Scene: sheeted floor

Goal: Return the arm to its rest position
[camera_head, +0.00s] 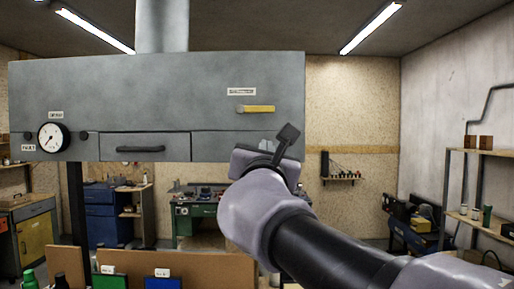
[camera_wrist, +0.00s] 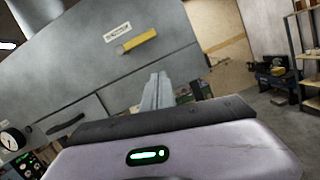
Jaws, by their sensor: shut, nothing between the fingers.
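My arm reaches in from the lower right of the head view. My gripper (camera_head: 287,136) is at its end, in front of the lower right part of a grey metal cabinet (camera_head: 215,85). In the wrist view my gripper (camera_wrist: 160,80) shows its fingers together, with nothing between them. The cabinet carries a yellow handle (camera_head: 256,109) under a label, and it also shows in the wrist view (camera_wrist: 138,41). My gripper is below and to the right of that handle and apart from it in the picture. I cannot tell the depth between gripper and cabinet.
A drawer with a black handle (camera_head: 140,149) and a round gauge (camera_head: 53,137) are on the cabinet's left side. A brown board (camera_head: 190,267) with bottles and bins stands below. A green workbench (camera_head: 194,219) is behind. Shelves (camera_head: 478,190) line the right wall.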

